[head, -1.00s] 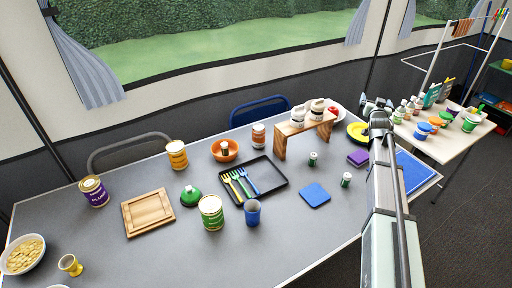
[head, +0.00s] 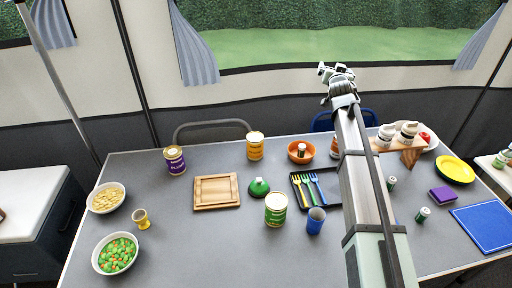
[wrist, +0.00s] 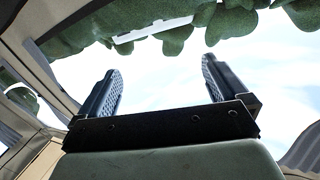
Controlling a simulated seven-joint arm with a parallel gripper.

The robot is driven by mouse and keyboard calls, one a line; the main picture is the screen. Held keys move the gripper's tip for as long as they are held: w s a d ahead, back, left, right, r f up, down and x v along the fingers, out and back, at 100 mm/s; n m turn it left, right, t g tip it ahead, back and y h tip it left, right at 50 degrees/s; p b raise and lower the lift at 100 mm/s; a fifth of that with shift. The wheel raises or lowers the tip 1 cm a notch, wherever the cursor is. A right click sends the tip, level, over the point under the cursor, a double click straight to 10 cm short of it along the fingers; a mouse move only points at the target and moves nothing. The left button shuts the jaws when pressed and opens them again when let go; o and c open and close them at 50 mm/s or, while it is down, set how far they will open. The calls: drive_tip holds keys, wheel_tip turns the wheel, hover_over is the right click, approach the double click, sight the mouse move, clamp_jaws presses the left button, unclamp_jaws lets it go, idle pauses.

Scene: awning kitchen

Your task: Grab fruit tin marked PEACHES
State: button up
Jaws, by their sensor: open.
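Three fruit tins stand upright on the grey table (head: 160,250). An orange-yellow tin (head: 255,147) is at the back middle, a purple tin (head: 175,160) is to its left, and a green tin (head: 276,209) stands nearer. The purple label seems to read PLUMS. The other labels are too small to read surely; the orange one may be PEACHES. My gripper (head: 334,72) is raised high beyond the table's back edge, right of the orange tin and well apart from it. In the wrist view my gripper (wrist: 160,70) is open and empty, facing up at sky and foliage.
A wooden board (head: 216,192) lies left of a green conical item (head: 258,187). An orange bowl (head: 301,152), a black cutlery tray (head: 331,187) and a blue cup (head: 316,221) stand to the right. Two bowls and an egg cup (head: 141,218) are at left. A chair (head: 212,125) stands behind.

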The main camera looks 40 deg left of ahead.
drive_tip(key=s+a+f+n+g+h, duration=0.15)
drive_tip(key=s+a+f+g, duration=0.35)
drive_tip(key=s+a+f, duration=0.55)
drive_tip(key=n+g+h, duration=0.2)
drive_tip(key=n+g, duration=0.2)
drive_tip(key=g, duration=0.2)
approach(256, 138)
drive_tip(key=shift+y, duration=0.25)
drive_tip(key=x, duration=0.8)
drive_tip(key=shift+s+f, duration=0.1)
drive_tip(key=shift+f, duration=0.3)
drive_tip(key=shift+w+x, duration=0.2)
drive_tip(key=shift+x, duration=2.3)
drive_tip(key=shift+a+r, duration=0.1)
drive_tip(key=shift+r, duration=0.1)
drive_tip(key=c, duration=1.3)
